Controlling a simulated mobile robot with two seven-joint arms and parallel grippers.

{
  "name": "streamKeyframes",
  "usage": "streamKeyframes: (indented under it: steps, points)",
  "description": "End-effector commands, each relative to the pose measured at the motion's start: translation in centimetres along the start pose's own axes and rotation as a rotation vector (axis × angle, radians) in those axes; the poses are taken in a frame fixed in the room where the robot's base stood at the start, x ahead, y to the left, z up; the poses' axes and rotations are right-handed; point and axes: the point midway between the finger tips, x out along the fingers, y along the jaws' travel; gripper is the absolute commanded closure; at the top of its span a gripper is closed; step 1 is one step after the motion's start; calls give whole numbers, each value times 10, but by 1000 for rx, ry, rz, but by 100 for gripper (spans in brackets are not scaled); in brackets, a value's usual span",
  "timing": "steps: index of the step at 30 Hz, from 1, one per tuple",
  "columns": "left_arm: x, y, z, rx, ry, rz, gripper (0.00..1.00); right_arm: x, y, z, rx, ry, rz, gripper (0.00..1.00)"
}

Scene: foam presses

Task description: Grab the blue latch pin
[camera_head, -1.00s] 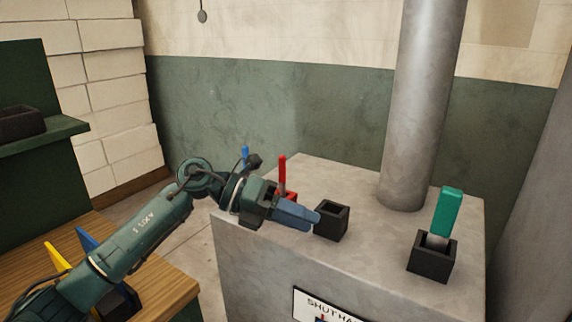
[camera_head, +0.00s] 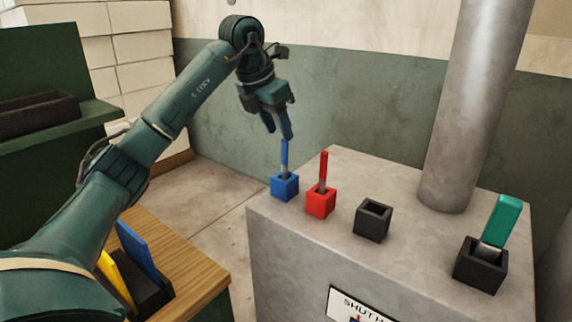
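The blue latch pin (camera_head: 284,155) stands upright in a blue block (camera_head: 285,187) at the left corner of the grey concrete block's top. My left gripper (camera_head: 279,132) points down just above the pin, with its two fingers a little apart. The nearer-right fingertip overlaps the pin's top in the view, so I cannot tell whether they touch. Nothing shows held between the fingers. My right gripper is not in view.
A red pin (camera_head: 323,170) stands in a red block (camera_head: 321,203) just right of the blue one. Further right are an empty black socket (camera_head: 372,222) and a green-handled piece (camera_head: 501,222) in a black socket (camera_head: 480,268). A metal column (camera_head: 473,110) rises behind.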

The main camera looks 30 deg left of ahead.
Motion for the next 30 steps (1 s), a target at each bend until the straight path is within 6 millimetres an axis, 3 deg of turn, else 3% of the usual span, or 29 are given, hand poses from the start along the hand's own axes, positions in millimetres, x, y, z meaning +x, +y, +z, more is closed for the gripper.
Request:
streamKeyframes:
  steps: [8, 16, 25, 30]
  points:
    - [22, 1, 0, 0, 1, -3, 60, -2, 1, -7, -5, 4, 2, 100]
    - [60, 4, 0, 1, 0, -3, 60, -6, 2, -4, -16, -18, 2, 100]
    - [65, 4, 0, 1, -2, -2, 60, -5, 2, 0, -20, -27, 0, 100]
    - [65, 4, 0, 1, -2, -2, 74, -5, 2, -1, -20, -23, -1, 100]
